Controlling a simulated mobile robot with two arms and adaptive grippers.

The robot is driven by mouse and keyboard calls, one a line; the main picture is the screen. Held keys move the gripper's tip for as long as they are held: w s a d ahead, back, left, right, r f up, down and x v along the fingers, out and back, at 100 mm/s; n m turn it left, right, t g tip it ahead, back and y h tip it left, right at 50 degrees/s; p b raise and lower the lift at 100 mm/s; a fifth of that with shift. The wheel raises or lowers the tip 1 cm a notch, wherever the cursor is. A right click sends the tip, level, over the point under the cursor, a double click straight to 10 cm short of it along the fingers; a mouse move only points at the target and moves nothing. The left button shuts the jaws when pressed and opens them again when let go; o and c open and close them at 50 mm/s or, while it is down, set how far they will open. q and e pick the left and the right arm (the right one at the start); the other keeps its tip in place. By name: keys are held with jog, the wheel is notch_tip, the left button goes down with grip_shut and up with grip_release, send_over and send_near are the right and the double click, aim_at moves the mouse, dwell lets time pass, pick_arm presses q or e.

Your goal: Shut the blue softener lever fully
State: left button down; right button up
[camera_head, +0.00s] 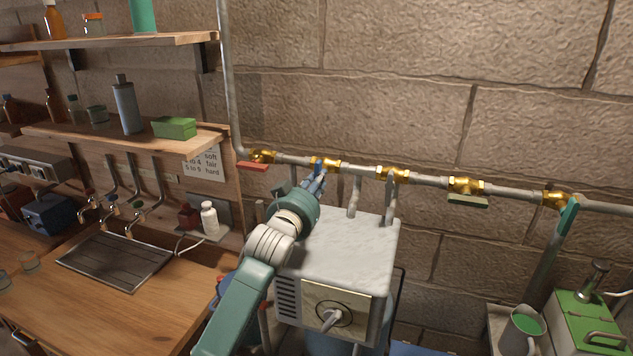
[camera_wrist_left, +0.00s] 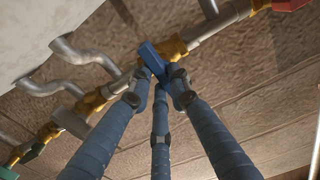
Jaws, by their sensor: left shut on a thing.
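The blue softener lever (camera_head: 319,167) sits on a brass valve (camera_head: 331,163) in the wall pipe, above the white box unit. My left gripper (camera_head: 316,184) reaches up to it and covers most of it in the head view. In the left wrist view, the fingers of my left gripper (camera_wrist_left: 157,77) are shut on the blue lever (camera_wrist_left: 151,57), whose end shows beyond the fingertips beside its brass valve (camera_wrist_left: 173,48). The lever stands out across the pipe rather than along it. My right gripper is in neither view.
A red lever (camera_head: 252,166) lies left on the same pipe. The white box unit (camera_head: 345,248) stands below. Shelves (camera_head: 125,140) are at left.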

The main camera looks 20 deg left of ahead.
pick_arm(q)
jog(key=shift+a+r, duration=0.1)
jog(key=shift+r, duration=0.4)
jog(key=c, duration=1.6)
grip_release()
jog(key=shift+w+f, duration=0.1)
jog(key=s, duration=1.1)
jog(key=shift+s+a+f, duration=0.15)
jog(key=shift+s+f, duration=0.1)
jog(key=shift+f, duration=0.1)
